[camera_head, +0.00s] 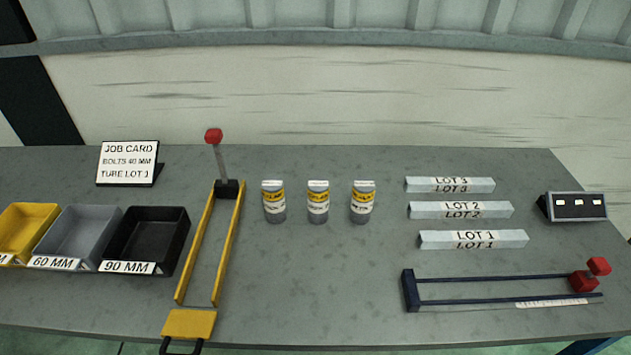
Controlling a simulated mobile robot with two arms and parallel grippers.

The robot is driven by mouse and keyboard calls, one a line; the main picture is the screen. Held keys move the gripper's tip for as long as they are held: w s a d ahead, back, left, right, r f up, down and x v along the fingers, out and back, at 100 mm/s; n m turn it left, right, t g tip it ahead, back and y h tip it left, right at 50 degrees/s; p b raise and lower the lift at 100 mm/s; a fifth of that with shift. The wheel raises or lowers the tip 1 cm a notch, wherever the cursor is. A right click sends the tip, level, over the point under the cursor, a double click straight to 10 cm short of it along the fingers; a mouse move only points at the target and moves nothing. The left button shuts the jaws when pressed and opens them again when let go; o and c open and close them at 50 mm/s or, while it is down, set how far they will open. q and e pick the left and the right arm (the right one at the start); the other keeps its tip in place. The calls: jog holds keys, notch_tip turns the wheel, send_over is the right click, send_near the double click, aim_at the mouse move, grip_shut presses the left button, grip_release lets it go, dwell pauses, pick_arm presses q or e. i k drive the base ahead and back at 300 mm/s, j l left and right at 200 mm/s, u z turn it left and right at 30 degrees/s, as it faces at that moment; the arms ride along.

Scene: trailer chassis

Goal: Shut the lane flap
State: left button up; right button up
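A lane of two yellow rails (229,243) lies on the table, left of centre. At its back end a black block (227,188) carries a grey lever with a red knob (213,136), standing up and leaning slightly left. At its front end lies a yellow plate (189,323) with a black handle (181,347), at the table's front edge; it looks like a flap, but I cannot tell for sure or see how it is hinged. The space between the rails is empty. Neither of my grippers is in view.
Left of the lane stand bins: black (179,214), grey (75,209) and yellow (28,207). A job card (128,163) stands behind them. Right are three jars (318,204), three lot bars (450,185), a dark blue frame (410,292) with a red knob, and a small panel (577,214).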

aim_at(191, 325)
jog(key=u, duration=1.25)
